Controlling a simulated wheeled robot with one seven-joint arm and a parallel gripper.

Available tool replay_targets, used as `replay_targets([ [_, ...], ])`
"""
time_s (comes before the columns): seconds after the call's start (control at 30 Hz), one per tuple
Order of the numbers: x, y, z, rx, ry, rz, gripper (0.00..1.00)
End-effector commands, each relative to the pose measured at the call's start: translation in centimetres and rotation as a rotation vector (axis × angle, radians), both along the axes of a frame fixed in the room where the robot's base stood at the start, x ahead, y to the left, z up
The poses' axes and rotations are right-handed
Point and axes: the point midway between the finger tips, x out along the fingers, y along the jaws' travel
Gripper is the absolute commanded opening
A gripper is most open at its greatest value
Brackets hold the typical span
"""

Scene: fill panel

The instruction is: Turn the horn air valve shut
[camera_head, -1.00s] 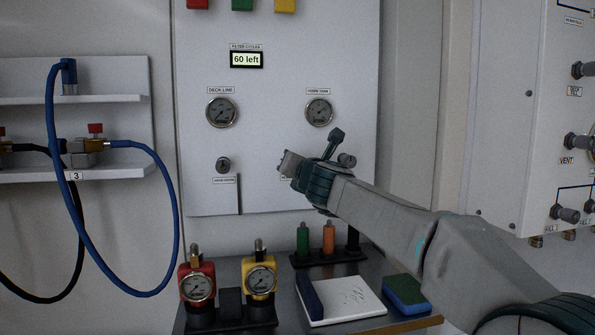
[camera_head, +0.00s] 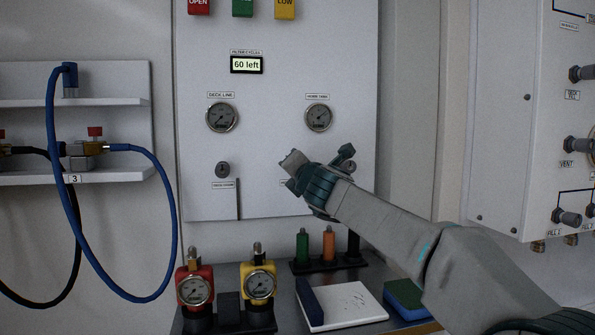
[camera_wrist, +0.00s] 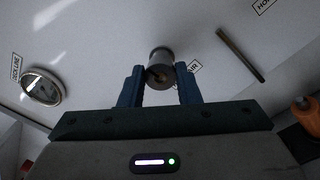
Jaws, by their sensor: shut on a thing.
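The horn air valve (camera_wrist: 158,68) is a short grey round knob on the white panel, seen in the wrist view. A label ending in "AIR" (camera_wrist: 193,67) sits beside it, partly covered by a finger. My gripper (camera_wrist: 160,92) has one blue finger on each side of the knob and is shut on it. In the head view my gripper (camera_head: 291,162) is at the panel's lower middle and hides the knob. The knob's turn angle cannot be read there.
The panel carries a deck line gauge (camera_head: 221,117), a horn tank gauge (camera_head: 318,117), another knob (camera_head: 222,169) and a "60 left" display (camera_head: 247,65). Below are red (camera_head: 195,287) and yellow (camera_head: 259,283) gauge units, a white board (camera_head: 342,304) and bottles (camera_head: 328,244).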

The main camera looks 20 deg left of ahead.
Motion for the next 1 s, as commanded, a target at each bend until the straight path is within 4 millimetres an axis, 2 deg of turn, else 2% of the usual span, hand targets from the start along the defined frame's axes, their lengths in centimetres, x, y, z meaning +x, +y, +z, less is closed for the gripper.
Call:
replay_targets([
  [0.13, 0.1, -0.1, -0.1, 0.0, 0.002, -0.002, 0.07],
  [0.17, 0.1, -0.1, -0.1, 0.0, 0.002, -0.002, 0.33],
  [0.23, 0.1, -0.1, -0.1, 0.0, 0.002, -0.002, 0.51],
  [0.67, -0.6, -0.3, -0.1, -0.001, -0.001, 0.001, 0.51],
  [1.0, -4.4, -3.0, -0.2, -0.003, -0.003, -0.002, 0.51],
])
